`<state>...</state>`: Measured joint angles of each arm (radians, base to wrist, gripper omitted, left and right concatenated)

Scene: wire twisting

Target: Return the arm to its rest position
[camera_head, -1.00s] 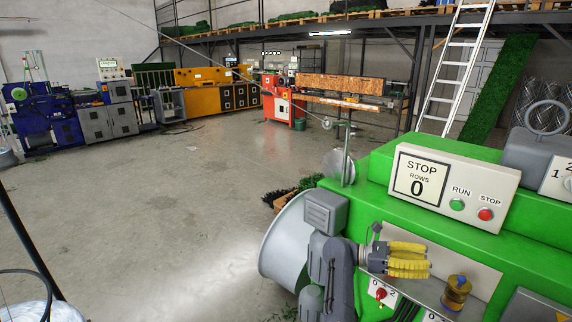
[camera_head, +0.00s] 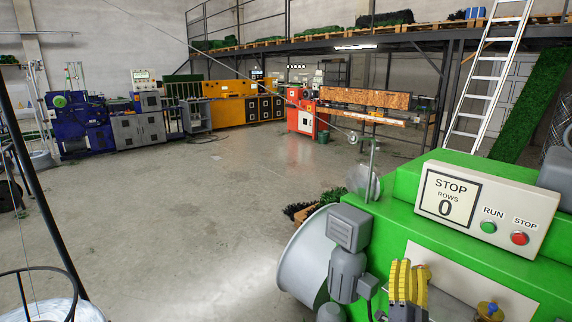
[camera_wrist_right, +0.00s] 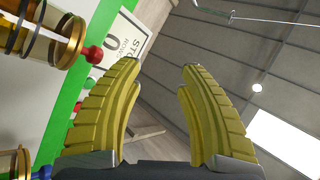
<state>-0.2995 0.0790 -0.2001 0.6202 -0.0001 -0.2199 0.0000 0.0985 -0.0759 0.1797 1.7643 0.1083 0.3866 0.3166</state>
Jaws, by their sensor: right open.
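My right gripper (camera_head: 412,266) has yellow ribbed fingers. In the head view it is at the bottom, in front of the green machine (camera_head: 420,192), with its fingers pointing up. In the right wrist view its two fingers (camera_wrist_right: 160,65) stand wide apart with nothing held between them. My left gripper is not in view.
The control panel (camera_head: 480,208) reads STOP, ROWS 0, with a green button (camera_head: 488,227) and a red button (camera_head: 519,238). A grey motor-like housing (camera_head: 349,228) is close left of the gripper. A wire stretches across the hall. Open concrete floor (camera_head: 200,220) lies to the left.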

